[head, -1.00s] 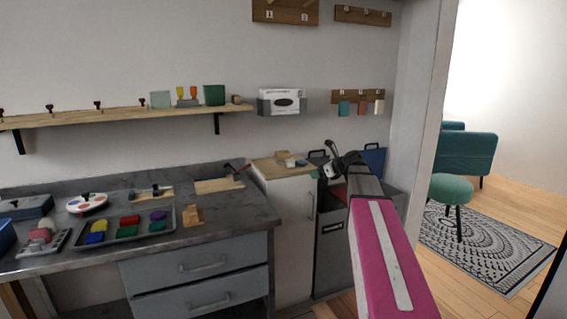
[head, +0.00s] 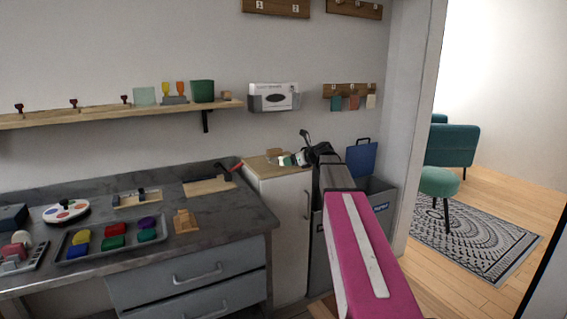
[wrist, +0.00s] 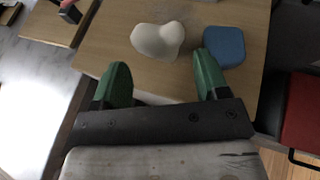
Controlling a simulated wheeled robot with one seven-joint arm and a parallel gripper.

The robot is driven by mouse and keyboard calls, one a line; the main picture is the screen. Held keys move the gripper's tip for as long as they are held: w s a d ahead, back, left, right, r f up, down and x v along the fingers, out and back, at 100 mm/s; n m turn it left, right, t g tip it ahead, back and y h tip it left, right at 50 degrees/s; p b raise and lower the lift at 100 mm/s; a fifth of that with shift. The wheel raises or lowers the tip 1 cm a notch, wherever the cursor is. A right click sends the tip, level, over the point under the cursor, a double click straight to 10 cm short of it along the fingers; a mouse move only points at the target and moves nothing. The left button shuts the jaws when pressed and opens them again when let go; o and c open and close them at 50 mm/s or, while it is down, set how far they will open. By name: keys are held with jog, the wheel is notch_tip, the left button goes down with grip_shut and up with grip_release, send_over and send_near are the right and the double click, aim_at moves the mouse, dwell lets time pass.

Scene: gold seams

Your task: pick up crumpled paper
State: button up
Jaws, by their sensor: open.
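A white rounded lump, which looks like the crumpled paper (wrist: 158,41), lies on the wooden cabinet top (wrist: 112,35) in the wrist view. My gripper (wrist: 161,76) has two green fingertips spread apart with nothing between them. The lump is just beyond the fingertips, roughly centred between them and not enclosed. In the head view my gripper (head: 291,160) is over the cabinet top (head: 257,165). There my gripper and arm largely cover the small items, and I cannot clearly tell the lump.
A blue block (wrist: 223,46) sits close beside the right fingertip. A red object (wrist: 303,115) is at the right edge of the wrist view. In the head view, a grey bin (head: 378,198) stands right of the cabinet, and a worktop with a paint tray (head: 72,254) is left.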

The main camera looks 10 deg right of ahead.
jog(key=x, duration=0.5)
jog(key=shift+w, duration=0.1)
jog(key=c, duration=0.7)
jog(key=shift+r, duration=0.15)
